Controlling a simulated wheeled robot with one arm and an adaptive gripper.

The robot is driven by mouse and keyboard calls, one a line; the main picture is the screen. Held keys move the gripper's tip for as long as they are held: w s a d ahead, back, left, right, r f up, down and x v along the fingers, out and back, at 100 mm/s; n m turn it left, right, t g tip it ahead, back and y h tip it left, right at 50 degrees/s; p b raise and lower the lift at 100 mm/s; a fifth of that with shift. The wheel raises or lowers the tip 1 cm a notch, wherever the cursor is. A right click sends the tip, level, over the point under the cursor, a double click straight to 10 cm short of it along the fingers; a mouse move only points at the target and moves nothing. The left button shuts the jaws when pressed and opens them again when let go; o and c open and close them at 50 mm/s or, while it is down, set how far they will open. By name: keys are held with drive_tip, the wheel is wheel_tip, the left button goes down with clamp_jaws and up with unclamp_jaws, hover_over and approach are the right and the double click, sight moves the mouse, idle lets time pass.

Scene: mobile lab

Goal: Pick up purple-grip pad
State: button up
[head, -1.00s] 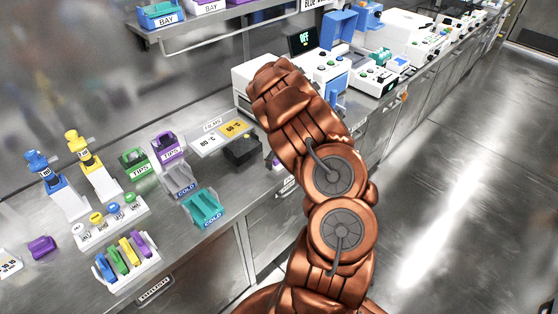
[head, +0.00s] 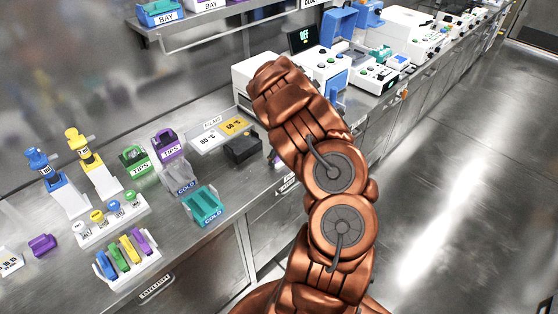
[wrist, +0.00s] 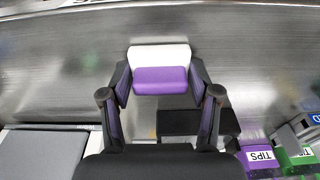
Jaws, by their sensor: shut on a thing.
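The purple-grip pad (wrist: 160,80) is in the wrist view, a purple block with a white part along its far side. My gripper (wrist: 160,88) is shut on it, with one dark finger at each end of the purple part. Below the pad the wrist view shows blurred bench metal; I cannot tell its exact height. In the head view my copper arm hides the gripper, and only a small purple-and-white bit shows left of the arm.
A black block (head: 242,149) and a plate marked 80 °C and 60 °C (head: 220,134) are near the arm. Purple (head: 167,146) and green (head: 134,159) tip boxes, cold racks (head: 204,207) and pipettes stand left. Instruments (head: 378,76) line the bench behind. The floor at right is clear.

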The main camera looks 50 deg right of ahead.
sight(278, 155)
drive_tip(key=shift+w+r+b, duration=0.1)
drive_tip(key=shift+r+b, duration=1.15)
drive_tip(key=shift+r, duration=0.3)
drive_tip(key=shift+s+a+r, duration=0.15)
drive_tip(key=shift+s+r, duration=0.05)
drive_tip(key=shift+s, duration=0.05)
drive_tip(key=shift+s+a+b, duration=0.35)
drive_tip(key=shift+s+a, duration=0.2)
drive_tip(key=shift+a, duration=0.05)
drive_tip(key=s+a+r+b, duration=0.1)
drive_tip(key=s+a+b, duration=0.4)
drive_tip(key=s+a, duration=0.4)
drive_tip(key=shift+s+a+r, duration=0.25)
drive_tip(key=shift+s+a, duration=0.1)
drive_tip(key=shift+a, duration=0.15)
